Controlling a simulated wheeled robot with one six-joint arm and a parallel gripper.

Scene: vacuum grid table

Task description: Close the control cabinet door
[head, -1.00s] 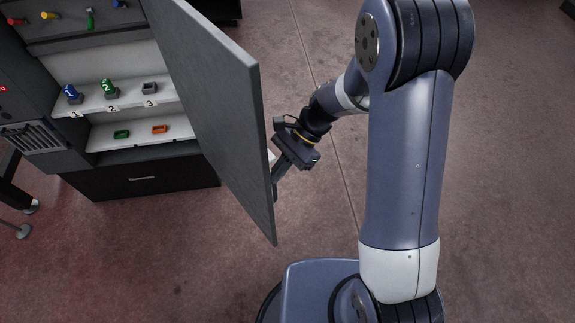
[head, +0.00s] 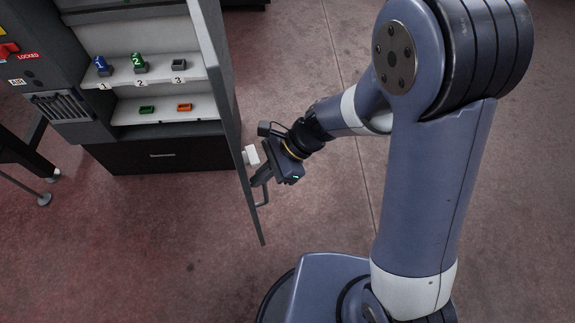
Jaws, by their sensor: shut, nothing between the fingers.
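The control cabinet (head: 160,28) stands at the upper left with its front open. Its grey door (head: 231,135) stands well open, swung out toward me and seen almost edge-on. On the door's outer, right side are a white block (head: 251,155) and a dark handle (head: 264,196). My gripper (head: 257,184) is shut and empty at that outer side, close to the handle and just below the white block. I cannot tell whether its fingertips touch the door or handle.
Shelves hold blue (head: 102,66) and green (head: 138,64) numbered pieces, a grey holder (head: 179,65), and green (head: 147,109) and orange (head: 184,107) trays. A dark drawer (head: 160,155) is below. The floor (head: 130,250) before the cabinet is clear. A dark stand (head: 20,160) is at left.

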